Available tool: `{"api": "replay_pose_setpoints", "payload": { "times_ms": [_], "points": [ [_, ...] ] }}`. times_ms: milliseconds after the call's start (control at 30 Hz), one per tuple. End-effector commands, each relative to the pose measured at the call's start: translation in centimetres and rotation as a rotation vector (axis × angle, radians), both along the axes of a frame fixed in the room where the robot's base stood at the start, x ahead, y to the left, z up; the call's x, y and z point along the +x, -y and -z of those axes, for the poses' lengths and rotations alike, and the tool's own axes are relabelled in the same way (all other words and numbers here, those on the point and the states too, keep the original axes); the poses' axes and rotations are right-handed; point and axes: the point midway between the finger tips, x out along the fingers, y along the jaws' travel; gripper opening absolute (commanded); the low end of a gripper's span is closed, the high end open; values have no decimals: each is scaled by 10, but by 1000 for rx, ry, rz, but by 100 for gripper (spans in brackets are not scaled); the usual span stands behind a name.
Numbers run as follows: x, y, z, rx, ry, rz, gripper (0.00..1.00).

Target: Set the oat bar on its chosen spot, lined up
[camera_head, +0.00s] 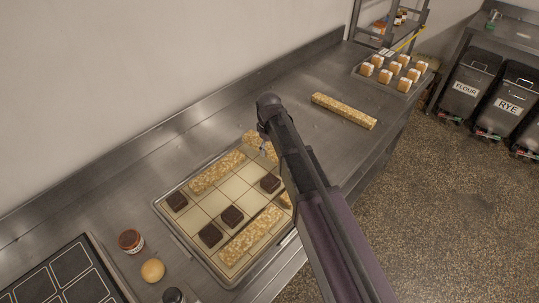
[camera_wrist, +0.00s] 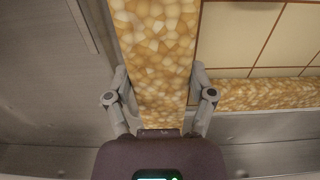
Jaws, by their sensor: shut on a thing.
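My gripper (camera_wrist: 160,95) is shut on an oat bar (camera_wrist: 155,50), with a finger on each long side. The bar is golden and grainy and runs up and down the wrist view, hiding what lies under it. Beyond it on the right is the pale gridded tray (camera_wrist: 240,45), with another oat bar (camera_wrist: 265,93) crosswise along its edge. In the head view my arm hides the gripper; a piece of oat bar (camera_head: 252,136) shows beside it at the tray's far end. The tray (camera_head: 183,233) also bears a bar at its back (camera_head: 216,172) and one at its front (camera_head: 250,236).
Several dark brownies (camera_head: 232,216) sit on tray cells. A loose oat bar (camera_head: 343,110) lies on the steel counter. Behind it is a tray of small cakes (camera_head: 390,73). A jar (camera_head: 131,241), a round bun (camera_head: 153,270) and a dark panel (camera_head: 62,280) are at lower left.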

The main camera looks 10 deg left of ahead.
Motion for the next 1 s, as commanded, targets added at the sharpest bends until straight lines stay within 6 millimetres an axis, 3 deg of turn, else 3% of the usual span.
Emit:
{"api": "replay_pose_setpoints", "payload": {
  "times_ms": [333, 967, 1000],
  "points": [
    [-1, 1, 32, 0, 0, 1, 12],
    [-1, 2, 39, 0, 0, 2, 12],
    [-1, 2, 38, 0, 0, 2, 80]
  ]
}}
